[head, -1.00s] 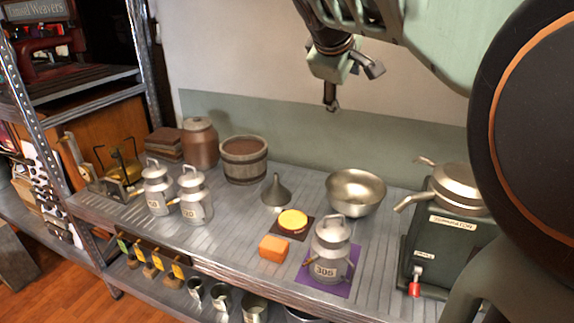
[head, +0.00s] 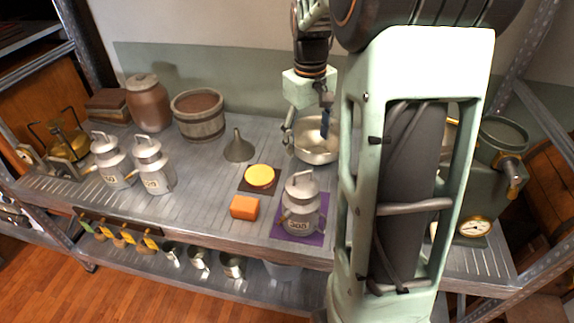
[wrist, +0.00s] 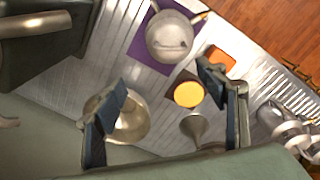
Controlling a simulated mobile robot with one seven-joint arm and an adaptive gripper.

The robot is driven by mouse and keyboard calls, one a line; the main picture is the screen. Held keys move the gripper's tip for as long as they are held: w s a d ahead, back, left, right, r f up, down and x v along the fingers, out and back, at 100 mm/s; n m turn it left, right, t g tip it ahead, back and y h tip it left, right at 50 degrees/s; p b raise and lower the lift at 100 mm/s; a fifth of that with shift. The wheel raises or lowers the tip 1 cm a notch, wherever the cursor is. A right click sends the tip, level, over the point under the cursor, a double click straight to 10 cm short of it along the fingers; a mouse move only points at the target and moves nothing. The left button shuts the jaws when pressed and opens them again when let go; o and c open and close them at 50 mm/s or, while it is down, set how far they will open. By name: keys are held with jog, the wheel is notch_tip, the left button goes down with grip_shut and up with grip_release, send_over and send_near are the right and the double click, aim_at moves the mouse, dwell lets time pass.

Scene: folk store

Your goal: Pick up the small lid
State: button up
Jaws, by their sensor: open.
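A flat, round yellow piece, which looks like the small lid (head: 260,175), lies on a small dark brown square mat (head: 244,187) near the middle of the shelf. In the wrist view the yellow piece (wrist: 188,94) shows between my fingers, closer to the right one. My gripper (head: 308,124) is open and empty, above the shelf near the metal bowl, behind and right of the yellow piece. Its two dark finger pads (wrist: 161,94) are spread wide. A grey can marked 305 (head: 301,206) stands on a purple mat (head: 283,233), right of the yellow piece.
An orange block (head: 244,208) lies just in front of the yellow piece. A grey funnel (head: 239,148) stands behind it and a metal bowl (head: 313,151) behind the can. Two milk cans (head: 152,168) stand left. My arm hides part of the right side.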

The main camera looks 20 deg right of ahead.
jog(key=f, duration=0.1)
send_over(302, 182)
jog(key=shift+m+y, duration=0.3)
jog(key=shift+y, duration=0.1)
jog(key=f, duration=0.5)
jog(key=shift+w+d+f, duration=0.15)
jog(key=shift+d+f, duration=0.15)
jog(key=shift+d, duration=0.05)
jog(key=shift+a+f, duration=0.15)
jog(key=shift+f, duration=1.25)
jog(key=shift+a+f, duration=0.15)
jog(key=shift+f, duration=1.2)
jog(key=c, duration=1.3)
jog(key=shift+c, duration=0.8)
jog(key=shift+r, duration=0.1)
